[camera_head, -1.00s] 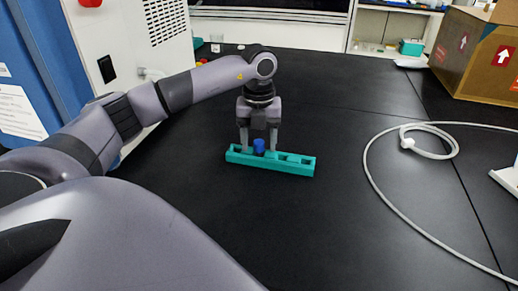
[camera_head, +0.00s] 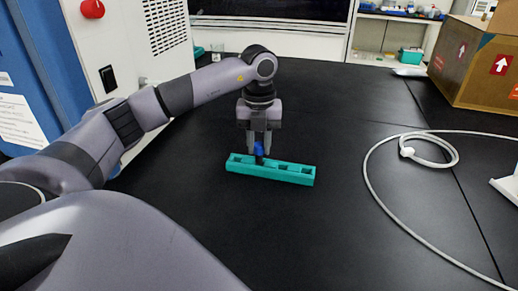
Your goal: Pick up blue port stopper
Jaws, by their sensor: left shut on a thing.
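The blue port stopper (camera_head: 259,149) is between the fingertips of my left gripper (camera_head: 259,152), which is shut on it. Its lower part looks dark, and it stands at or just above the teal rack (camera_head: 296,174). I cannot tell whether its lower end is still inside a slot. The teal rack is a long narrow block with several slots, lying on the black bench. My right gripper is not in view.
A white cable (camera_head: 372,190) lies looped on the bench at the right. A cardboard box (camera_head: 465,62) stands at the back right. A blue and white machine (camera_head: 125,45) stands at the left. The black bench (camera_head: 350,220) is clear around the rack.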

